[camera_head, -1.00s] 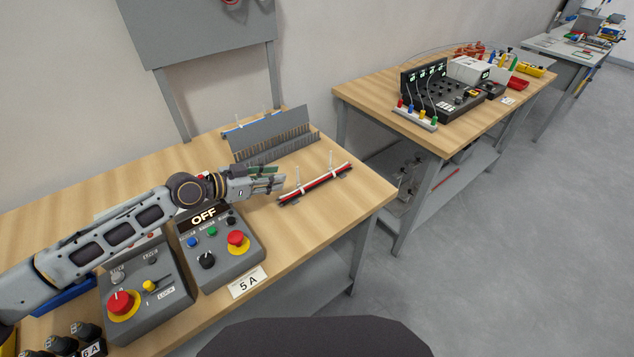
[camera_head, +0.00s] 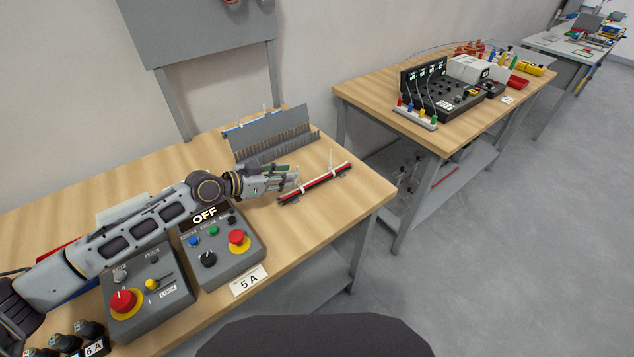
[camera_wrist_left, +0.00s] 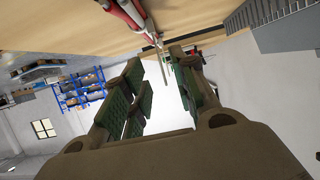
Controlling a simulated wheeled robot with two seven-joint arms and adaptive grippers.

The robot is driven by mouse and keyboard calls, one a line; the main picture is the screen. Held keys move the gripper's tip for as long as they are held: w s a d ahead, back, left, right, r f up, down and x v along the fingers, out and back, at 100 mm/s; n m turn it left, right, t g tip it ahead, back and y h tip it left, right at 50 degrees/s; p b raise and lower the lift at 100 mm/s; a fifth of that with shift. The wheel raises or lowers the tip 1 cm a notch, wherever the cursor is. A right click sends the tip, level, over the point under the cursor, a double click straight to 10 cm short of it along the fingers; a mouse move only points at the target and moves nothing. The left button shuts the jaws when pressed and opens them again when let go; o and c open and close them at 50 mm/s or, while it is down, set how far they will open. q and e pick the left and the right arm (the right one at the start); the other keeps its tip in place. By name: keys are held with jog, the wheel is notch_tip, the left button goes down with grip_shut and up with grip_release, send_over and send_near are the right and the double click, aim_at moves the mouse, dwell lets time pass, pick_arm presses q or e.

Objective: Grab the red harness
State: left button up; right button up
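The red harness (camera_head: 322,184) lies near the right end of the wooden table, a red bundle on small dark supports with white ties standing up from it. In the left wrist view the harness (camera_wrist_left: 131,13) is at the top, just beyond the fingertips. My left gripper (camera_head: 294,175) is at the left end of the harness, its fingers pointing right towards it. In the left wrist view the gripper (camera_wrist_left: 160,65) has its green-padded fingers apart with nothing between them. My right gripper is in neither view.
A grey comb-like duct (camera_head: 272,139) stands behind the harness, with a blue harness (camera_head: 245,125) beyond. Control boxes with red buttons, one marked OFF (camera_head: 215,245), sit below my left arm. A second table (camera_head: 375,92) with instruments stands to the right across a gap.

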aim_at(317, 182)
pick_arm(q)
jog(key=shift+w+d+f+p, duration=0.25)
jog(key=shift+w+d+p, duration=0.1)
jog(key=shift+d, duration=0.15)
jog(key=shift+x, duration=1.1)
jog(key=shift+w+d+f+p, duration=0.3)
jog(key=shift+d+p, duration=0.05)
jog(key=shift+w+d+f, duration=0.1)
jog(key=shift+d+f, duration=0.05)
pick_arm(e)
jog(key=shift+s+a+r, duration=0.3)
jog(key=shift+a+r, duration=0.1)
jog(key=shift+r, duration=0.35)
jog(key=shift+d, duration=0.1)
pick_arm(q)
jog(key=shift+c, duration=0.5)
grip_shut()
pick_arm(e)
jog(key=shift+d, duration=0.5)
